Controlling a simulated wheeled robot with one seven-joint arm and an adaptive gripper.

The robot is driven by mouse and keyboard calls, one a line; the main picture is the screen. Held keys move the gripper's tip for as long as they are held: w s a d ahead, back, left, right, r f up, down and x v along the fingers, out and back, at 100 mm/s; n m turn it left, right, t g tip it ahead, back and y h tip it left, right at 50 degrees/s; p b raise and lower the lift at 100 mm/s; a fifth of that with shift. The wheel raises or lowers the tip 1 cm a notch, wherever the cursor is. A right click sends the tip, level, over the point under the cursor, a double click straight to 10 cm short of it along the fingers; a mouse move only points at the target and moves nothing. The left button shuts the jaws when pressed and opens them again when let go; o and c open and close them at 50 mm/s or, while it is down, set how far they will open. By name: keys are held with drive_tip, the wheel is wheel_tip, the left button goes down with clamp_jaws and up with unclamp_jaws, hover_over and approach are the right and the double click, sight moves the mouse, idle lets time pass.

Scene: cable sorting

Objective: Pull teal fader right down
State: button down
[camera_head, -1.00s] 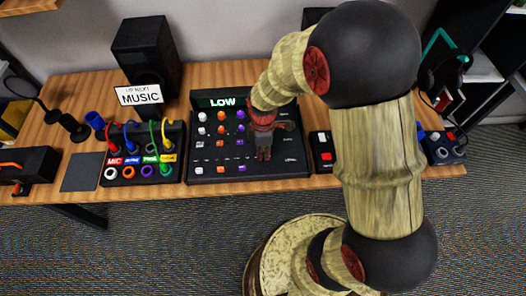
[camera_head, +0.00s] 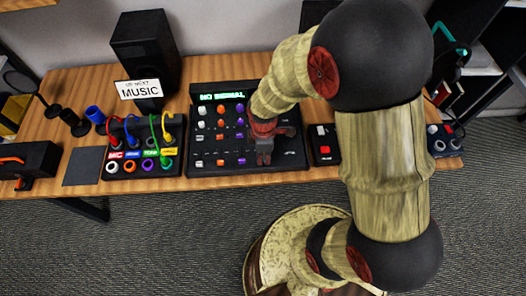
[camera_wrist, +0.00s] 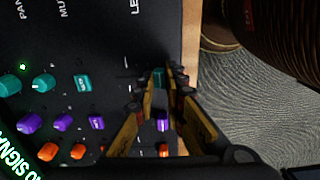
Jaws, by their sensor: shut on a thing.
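The mixer (camera_head: 215,171) is a black console on the desk, with rows of white, orange and purple knobs, buttons and faders. My gripper (camera_head: 264,158) is over its right part and hides the teal column in the head view. In the wrist view the teal fader cap (camera_wrist: 158,76) sits between the fingertips of my gripper (camera_wrist: 162,88), which is shut on it. The cap is near the mixer's front edge, roughly in line with the purple fader (camera_wrist: 163,121) and the orange fader (camera_wrist: 163,149). The mixer's display (camera_head: 221,97) reads NO SIGNAL.
A patch box (camera_head: 143,174) with coloured cables stands left of the mixer. A small black box with a red button (camera_head: 325,150) stands close on the right. A speaker (camera_head: 145,45) and a music sign (camera_head: 139,90) stand behind. The desk's front edge is close to the mixer.

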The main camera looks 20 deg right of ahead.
drive_tip(key=c, duration=1.8)
unclamp_jaws()
drive_tip(key=shift+c, duration=0.2)
wheel_tip(320, 180, up, 12)
